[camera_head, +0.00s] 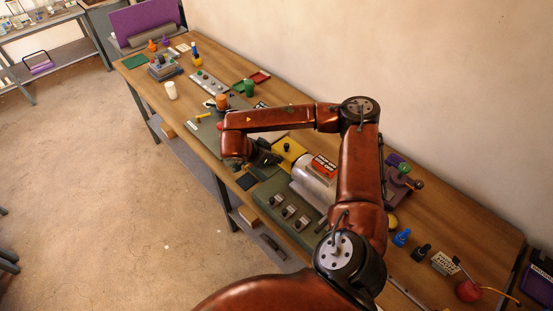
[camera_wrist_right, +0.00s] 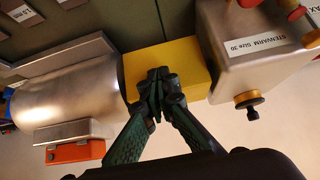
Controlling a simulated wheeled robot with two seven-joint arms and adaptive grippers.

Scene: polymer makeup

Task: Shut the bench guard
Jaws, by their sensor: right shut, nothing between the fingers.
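A yellow block-shaped cover (camera_head: 288,150), which looks like the bench guard, sits on the green machine base (camera_head: 268,196) beside a silver cylindrical motor (camera_head: 312,184). My right gripper (camera_head: 272,158) is shut and empty. Its fingertips (camera_wrist_right: 158,76) overlap the yellow cover in the wrist view; whether they touch it I cannot tell. My right arm hides part of the machine. My left gripper is out of view.
Blue and black bottles (camera_head: 401,237) stand near the right end. The wall (camera_head: 400,60) runs behind the bench; the floor (camera_head: 90,180) in front is open.

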